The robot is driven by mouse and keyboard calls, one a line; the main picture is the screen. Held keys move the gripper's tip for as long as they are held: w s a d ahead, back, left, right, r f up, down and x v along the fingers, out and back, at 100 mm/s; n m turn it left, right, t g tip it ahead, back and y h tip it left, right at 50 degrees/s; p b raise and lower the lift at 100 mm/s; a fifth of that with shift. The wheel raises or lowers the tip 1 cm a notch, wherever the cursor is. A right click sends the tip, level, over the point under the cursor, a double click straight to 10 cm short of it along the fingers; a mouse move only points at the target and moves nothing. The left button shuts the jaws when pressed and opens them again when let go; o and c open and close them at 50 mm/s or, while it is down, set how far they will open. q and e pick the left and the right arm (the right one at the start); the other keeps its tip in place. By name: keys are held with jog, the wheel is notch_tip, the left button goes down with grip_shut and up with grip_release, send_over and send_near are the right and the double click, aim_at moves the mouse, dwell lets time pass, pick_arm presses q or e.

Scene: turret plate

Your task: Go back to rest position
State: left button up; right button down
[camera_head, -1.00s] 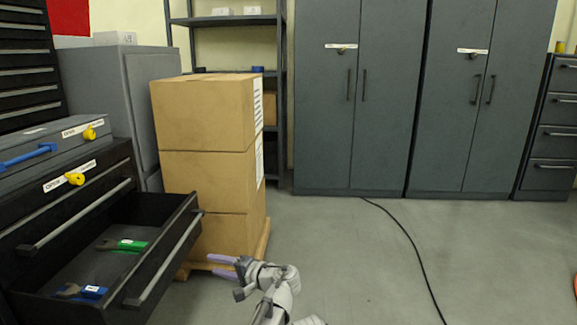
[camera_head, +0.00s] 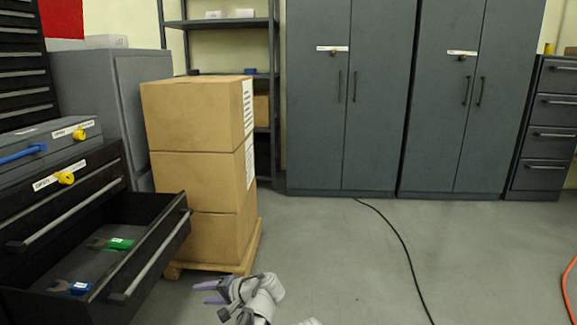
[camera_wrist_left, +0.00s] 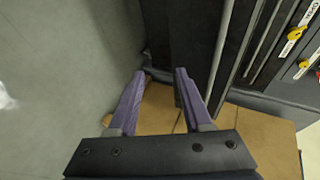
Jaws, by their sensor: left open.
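My left gripper (camera_head: 208,292) is at the bottom of the head view, in front of the box stack and to the right of the open drawer. Its two purple fingers are apart and nothing is between them. In the left wrist view the open fingers (camera_wrist_left: 158,98) point toward a brown box (camera_wrist_left: 160,115) and the dark drawer side. My right gripper is not in view.
An open drawer (camera_head: 172,240) at left holds a green-handled tool (camera_head: 120,244) and a blue-handled tool (camera_head: 72,287). Stacked cardboard boxes (camera_head: 195,180) stand on a pallet (camera_head: 240,268). A black cable (camera_head: 405,245) and an orange cable (camera_head: 566,285) cross the otherwise clear floor.

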pick_arm(q)
jog(key=s+d+f+n+g+h, duration=0.2)
jog(key=s+d+f+h, duration=0.1)
jog(key=s+f+h, duration=0.4)
jog(key=s+d+f+n+g+h, duration=0.1)
jog(key=s+d+f+g+h, duration=0.15)
jog(key=s+f+h, duration=0.45)
jog(key=s+d+r+m+y+p, duration=0.2)
jog(key=s+d+r+p, duration=0.2)
jog(key=d+r+p, duration=0.3)
jog(key=s+d+r+m+y+p, duration=0.1)
jog(key=s+d+r+y+p, duration=0.2)
jog(key=r+p, duration=0.5)
notch_tip(320, 180, up, 38)
jog(key=d+h+p, duration=0.1)
jog(key=p, duration=3.5)
jog(key=shift+g, duration=0.35)
